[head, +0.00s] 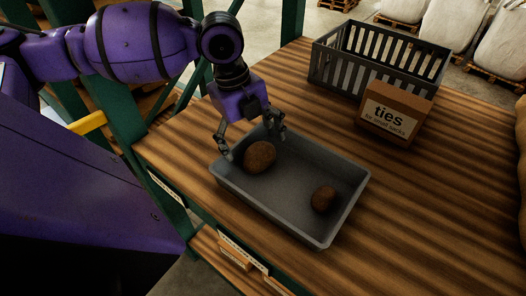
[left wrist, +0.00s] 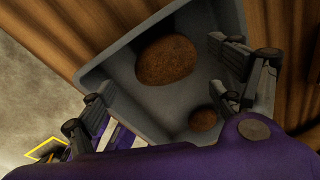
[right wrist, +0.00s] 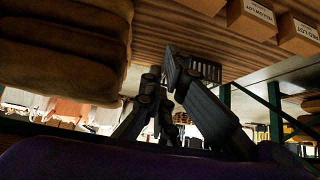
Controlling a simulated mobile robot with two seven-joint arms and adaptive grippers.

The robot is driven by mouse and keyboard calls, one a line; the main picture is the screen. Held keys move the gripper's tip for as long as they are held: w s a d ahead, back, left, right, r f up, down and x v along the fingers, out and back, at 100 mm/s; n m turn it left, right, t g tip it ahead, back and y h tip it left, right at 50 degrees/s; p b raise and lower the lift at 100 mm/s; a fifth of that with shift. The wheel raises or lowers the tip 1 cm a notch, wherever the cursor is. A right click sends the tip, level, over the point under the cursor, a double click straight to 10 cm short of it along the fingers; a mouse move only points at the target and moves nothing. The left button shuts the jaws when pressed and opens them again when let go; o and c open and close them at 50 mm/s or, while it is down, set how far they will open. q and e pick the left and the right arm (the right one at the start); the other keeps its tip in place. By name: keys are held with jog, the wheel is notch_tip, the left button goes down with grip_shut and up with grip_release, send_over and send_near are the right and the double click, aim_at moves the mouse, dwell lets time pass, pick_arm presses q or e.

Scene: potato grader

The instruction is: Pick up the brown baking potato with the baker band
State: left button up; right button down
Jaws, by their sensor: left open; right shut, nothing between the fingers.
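A grey tray (head: 284,208) on the wooden table holds two brown potatoes. The larger potato (head: 260,157) lies at the tray's far left end; it also shows in the left wrist view (left wrist: 167,60). The smaller potato (head: 323,199) lies toward the near right end, and in the left wrist view (left wrist: 203,119) it is partly behind a finger. I make out no band or marking on either potato. My left gripper (head: 252,143) is open and empty over the larger potato, its fingers to either side and not closed on it. My right gripper (right wrist: 163,74) is shut and empty, away from the tray.
A cardboard box (head: 394,113) labelled "ties" stands behind the tray, in front of a dark slatted crate (head: 378,57). Stacked sacks (right wrist: 62,50) show at the left of the right wrist view.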

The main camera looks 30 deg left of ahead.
aim_at(255, 149)
pick_arm(q)
jog(key=shift+w+d+f, duration=0.1)
jog(key=shift+f, duration=0.55)
jog(key=shift+w+d+f, duration=0.1)
jog(key=shift+f, duration=0.5)
jog(key=f, duration=0.3)
jog(key=shift+w+d, duration=0.25)
jog(key=c, duration=1.4)
pick_arm(e)
jog(key=shift+w, duration=0.35)
